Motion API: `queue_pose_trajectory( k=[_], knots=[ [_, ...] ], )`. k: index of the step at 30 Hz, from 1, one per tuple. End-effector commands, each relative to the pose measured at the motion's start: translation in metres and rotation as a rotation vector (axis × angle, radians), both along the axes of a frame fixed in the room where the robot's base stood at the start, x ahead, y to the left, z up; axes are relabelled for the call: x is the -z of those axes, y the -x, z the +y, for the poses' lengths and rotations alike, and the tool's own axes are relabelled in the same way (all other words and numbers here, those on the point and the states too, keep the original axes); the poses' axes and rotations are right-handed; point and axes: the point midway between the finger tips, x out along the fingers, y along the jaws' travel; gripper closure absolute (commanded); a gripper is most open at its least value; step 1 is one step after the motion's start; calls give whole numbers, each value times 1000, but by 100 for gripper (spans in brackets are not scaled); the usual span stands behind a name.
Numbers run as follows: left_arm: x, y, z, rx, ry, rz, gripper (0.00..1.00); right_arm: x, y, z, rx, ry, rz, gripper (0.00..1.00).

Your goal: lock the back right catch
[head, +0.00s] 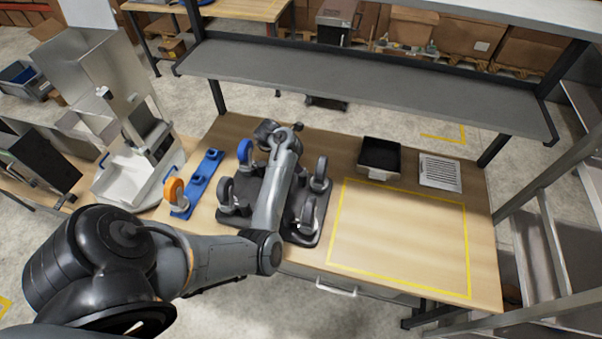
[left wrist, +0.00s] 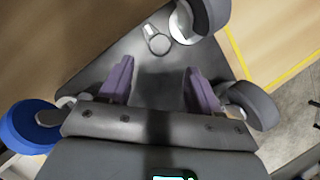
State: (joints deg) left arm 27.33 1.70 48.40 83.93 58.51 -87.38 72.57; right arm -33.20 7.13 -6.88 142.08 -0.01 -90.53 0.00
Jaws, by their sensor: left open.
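A dark flat base (head: 323,228) with upright wheels at its corners lies on the bench. The back right wheel (head: 320,172) is dark grey; it appears to be the wheel at the top of the left wrist view (left wrist: 208,14). A grey ring-ended lever (left wrist: 156,42), possibly its catch, shows beside it; whether it is locked I cannot tell. My left gripper (left wrist: 157,88) is open, its purple fingers apart and empty over the base, below the lever in the picture. In the head view my arm hides its fingertips and the middle of the base.
A blue wheel (head: 245,152) stands at the base's back left, grey wheels at the front left (head: 225,190) and front right (head: 308,216). A blue holder with an orange wheel (head: 173,191) is left. A black tray (head: 380,155) stands behind the clear yellow-taped area (head: 400,235).

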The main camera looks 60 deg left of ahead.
Motion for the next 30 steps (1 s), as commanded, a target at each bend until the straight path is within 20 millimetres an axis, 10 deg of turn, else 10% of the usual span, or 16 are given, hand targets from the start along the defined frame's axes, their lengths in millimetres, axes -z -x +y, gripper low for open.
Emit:
queue_pose_trajectory(
  k=[15, 30],
  knots=[
    [71, -29, -1, 3, 1, 1, 37, 24, 0, 2, 6, -8, 0, 57],
    [80, -33, -1, 4, -2, 0, 39, 25, 0, 1, 3, -4, 1, 57]
  ],
)
